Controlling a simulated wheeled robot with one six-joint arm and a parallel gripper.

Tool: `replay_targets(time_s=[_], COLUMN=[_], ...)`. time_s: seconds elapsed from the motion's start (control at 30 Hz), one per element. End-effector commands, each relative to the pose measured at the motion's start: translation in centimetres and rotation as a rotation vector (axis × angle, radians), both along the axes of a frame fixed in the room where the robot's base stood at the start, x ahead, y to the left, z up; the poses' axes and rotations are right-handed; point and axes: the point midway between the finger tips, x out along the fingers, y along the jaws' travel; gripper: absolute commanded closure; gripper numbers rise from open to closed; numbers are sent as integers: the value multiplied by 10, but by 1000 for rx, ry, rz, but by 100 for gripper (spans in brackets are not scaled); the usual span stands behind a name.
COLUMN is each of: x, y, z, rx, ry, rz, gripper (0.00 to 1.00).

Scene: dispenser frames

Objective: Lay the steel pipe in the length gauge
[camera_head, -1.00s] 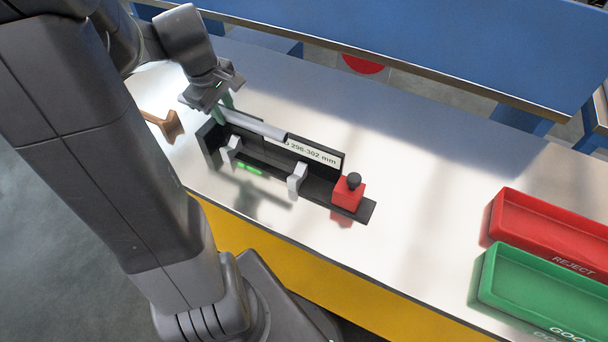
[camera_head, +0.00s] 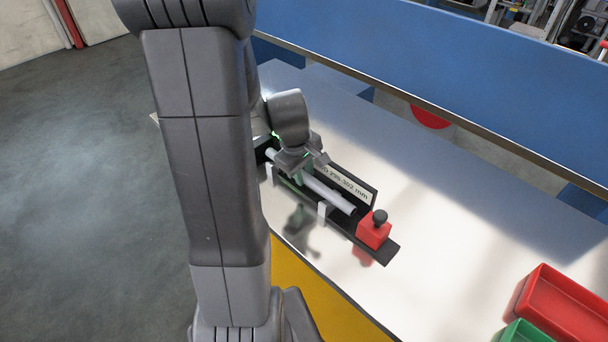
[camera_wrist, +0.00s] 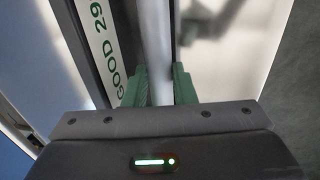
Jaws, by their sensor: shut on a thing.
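The length gauge (camera_head: 389,250) is a black channel with a back wall, light grey rests (camera_head: 324,211) and a red stop block (camera_head: 374,231) with a black knob at its right end. My gripper (camera_head: 304,176) is shut on the steel pipe (camera_head: 335,197), around its middle. The pipe runs along the gauge, in front of the labelled back wall. Its right end is a little short of the red block. I cannot tell whether it touches the rests. In the wrist view, the pipe (camera_wrist: 154,35) is between my green fingertips (camera_wrist: 158,85), beside the "GOOD 29…" label (camera_wrist: 105,45).
A red bin (camera_head: 565,305) and a green bin (camera_head: 522,332) stand at the lower right, partly cut off. The table (camera_head: 450,200) between gauge and bins is clear. A blue panel (camera_head: 470,70) runs behind it. My arm hides the table's left part.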

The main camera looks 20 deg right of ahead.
Motion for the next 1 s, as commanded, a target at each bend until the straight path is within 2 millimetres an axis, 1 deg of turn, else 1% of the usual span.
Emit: replay_targets(time_s=[0.03, 0.1, 0.33, 0.47, 0.5, 0.53, 0.83, 0.93, 1.0], x=[0, 0, 0, 0, 0, 0, 0, 0, 0], y=[0, 0, 0, 0, 0, 0, 0, 0, 2], z=[-5, -8, -8, -12, -11, -11, -9, -3, 5], rx=[0, -1, -1, -1, -1, -1, -1, -1, -2], ry=[0, 0, -2, -1, -1, -1, -1, -3, -5], rz=[0, 0, 0, 0, 0, 0, 0, 0, 1], gripper=[100, 100, 100, 100, 68, 67, 67, 67, 67])
